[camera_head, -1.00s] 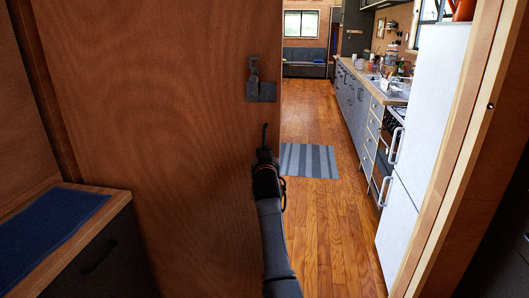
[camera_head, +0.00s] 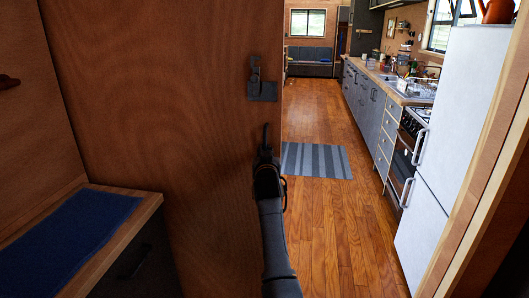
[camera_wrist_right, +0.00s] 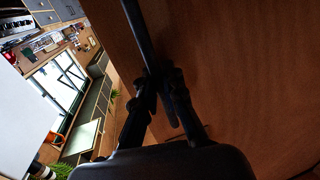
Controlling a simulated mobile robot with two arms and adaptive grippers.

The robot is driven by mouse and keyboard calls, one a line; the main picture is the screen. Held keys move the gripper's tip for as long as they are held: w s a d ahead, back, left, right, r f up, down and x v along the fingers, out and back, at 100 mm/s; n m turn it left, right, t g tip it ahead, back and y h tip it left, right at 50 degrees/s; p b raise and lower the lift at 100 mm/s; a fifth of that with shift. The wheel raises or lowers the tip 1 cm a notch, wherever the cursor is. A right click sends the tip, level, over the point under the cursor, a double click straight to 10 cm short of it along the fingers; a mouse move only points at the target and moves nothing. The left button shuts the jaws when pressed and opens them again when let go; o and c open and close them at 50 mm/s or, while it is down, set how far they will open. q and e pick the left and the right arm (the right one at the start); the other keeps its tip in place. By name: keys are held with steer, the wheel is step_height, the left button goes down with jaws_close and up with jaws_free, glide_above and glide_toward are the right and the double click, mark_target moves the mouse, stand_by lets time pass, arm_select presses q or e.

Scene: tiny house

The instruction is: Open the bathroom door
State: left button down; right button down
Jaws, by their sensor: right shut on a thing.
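The brown wooden door (camera_head: 160,110) fills the left half of the head view and stands open. Its free edge is left of a wide gap onto the kitchen. A dark metal latch (camera_head: 261,88) sits near that edge. My right gripper (camera_head: 266,152) is against the door just below the latch. In the wrist view, my right gripper (camera_wrist_right: 160,85) is shut on a dark bar, seemingly the door handle (camera_wrist_right: 138,25), beside the door face (camera_wrist_right: 235,70). The exact contact is dark and partly hidden. My left gripper is not in view.
The door frame (camera_head: 490,170) stands at the right. Beyond are a white fridge (camera_head: 455,120), a counter (camera_head: 365,72) and a striped mat (camera_head: 315,160) on open wooden floor (camera_head: 320,225). A low cabinet with a blue top (camera_head: 70,235) is at left.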

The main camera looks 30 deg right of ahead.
steer(key=c, duration=1.4)
jaws_free()
steer(key=shift+f, duration=0.4)
steer(key=shift+c, duration=0.2)
steer(key=v, duration=0.7)
steer(key=shift+s+r, duration=0.25)
steer(key=shift+a, duration=0.1)
